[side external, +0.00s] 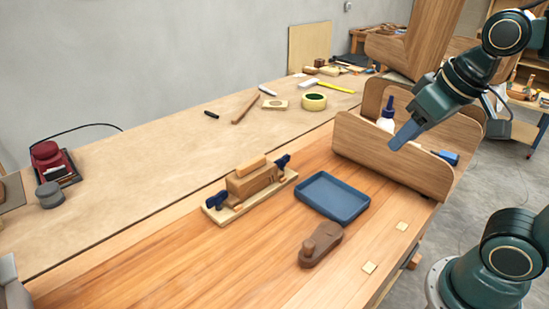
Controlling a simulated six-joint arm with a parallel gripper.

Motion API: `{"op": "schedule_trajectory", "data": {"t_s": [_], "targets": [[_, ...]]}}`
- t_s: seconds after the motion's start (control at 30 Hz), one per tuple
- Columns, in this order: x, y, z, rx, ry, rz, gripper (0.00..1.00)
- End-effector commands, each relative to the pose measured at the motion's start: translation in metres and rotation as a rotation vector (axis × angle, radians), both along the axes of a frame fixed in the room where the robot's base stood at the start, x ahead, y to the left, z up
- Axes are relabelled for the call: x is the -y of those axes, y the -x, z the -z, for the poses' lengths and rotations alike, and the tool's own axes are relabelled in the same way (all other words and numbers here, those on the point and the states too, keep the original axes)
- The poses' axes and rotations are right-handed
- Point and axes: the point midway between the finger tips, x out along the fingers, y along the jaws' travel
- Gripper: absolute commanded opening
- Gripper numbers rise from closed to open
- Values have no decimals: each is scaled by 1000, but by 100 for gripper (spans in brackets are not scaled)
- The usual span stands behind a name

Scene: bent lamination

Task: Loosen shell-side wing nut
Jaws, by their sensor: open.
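A wooden bending jig (254,181) stands on a pale base board (224,214) on the bench. A dark blue wing-type fastener (215,201) sits at its near left end. Another dark blue fastener (283,162) sits at its far right end. I cannot tell which one is on the shell side, and their fine shape is too small to see. My gripper (400,140) is open and empty, well to the right of the jig and above it, in front of a wooden tote. The gap between its fingers is hard to make out from here.
A blue tray (334,195) and a brown block plane (320,244) lie right of the jig. The wooden tote (380,160) holds a white glue bottle (386,118).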

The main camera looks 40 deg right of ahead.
Motion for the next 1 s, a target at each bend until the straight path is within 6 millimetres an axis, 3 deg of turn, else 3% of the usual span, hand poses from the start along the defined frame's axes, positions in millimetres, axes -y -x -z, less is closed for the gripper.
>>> {"op": "schedule_trajectory", "data": {"t_s": [0.5,1.0], "targets": [[23,-106,-36,-67,-23,388,42],[20,-207,-26,-95,-38,778,42]]}}
